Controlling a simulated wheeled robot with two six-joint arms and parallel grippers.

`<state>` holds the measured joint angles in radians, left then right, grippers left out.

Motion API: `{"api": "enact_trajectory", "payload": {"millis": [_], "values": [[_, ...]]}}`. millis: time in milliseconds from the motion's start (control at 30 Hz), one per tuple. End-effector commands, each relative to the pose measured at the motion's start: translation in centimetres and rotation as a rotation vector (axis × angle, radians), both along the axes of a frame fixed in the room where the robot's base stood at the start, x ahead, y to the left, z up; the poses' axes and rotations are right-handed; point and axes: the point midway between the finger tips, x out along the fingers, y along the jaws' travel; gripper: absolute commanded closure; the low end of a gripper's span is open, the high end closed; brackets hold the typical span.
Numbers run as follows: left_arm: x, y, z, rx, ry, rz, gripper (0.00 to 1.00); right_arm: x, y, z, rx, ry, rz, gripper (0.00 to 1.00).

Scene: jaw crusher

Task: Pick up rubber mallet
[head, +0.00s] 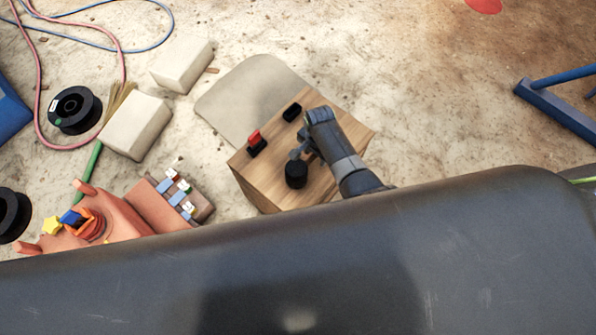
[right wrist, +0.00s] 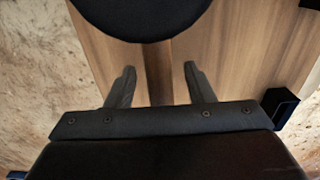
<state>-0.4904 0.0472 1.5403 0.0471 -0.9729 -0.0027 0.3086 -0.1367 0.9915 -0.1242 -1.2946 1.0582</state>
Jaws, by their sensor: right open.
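The rubber mallet shows a thick black round head (head: 296,174) at the near part of a wooden box top. In the right wrist view the black head (right wrist: 140,14) is cut off by the top edge. A darker brown strip, which looks like its handle (right wrist: 158,75), runs down from the head between the fingers. My right gripper (head: 298,154) is over the box, right beside the head. In the right wrist view its two fingers (right wrist: 157,82) are apart, one on each side of the strip, with gaps. My left gripper is out of view.
The wooden box (head: 262,188) also bears a red-and-black piece (head: 255,143) and a black block (head: 292,112). A grey mat (head: 240,95) lies behind. Pale blocks (head: 137,124), a black spool (head: 75,110) and an orange machine (head: 115,222) are left. A blue frame (head: 555,105) stands right.

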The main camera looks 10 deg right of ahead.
Motion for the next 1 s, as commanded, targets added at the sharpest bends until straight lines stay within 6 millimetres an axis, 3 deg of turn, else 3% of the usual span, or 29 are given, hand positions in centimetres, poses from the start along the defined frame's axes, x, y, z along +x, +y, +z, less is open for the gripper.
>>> {"api": "enact_trajectory", "payload": {"millis": [200, 567, 1000], "values": [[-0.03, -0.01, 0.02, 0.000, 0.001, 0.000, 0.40, 0.01, -0.02, 0.02, 0.000, 0.000, 0.000, 0.54], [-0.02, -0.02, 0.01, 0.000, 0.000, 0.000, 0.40, 0.00, 0.00, 0.02, 0.000, 0.000, 0.000, 1.00], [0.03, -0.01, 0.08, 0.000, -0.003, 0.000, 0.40, 0.05, 0.05, 0.22, 0.001, -0.002, 0.000, 1.00]]}}
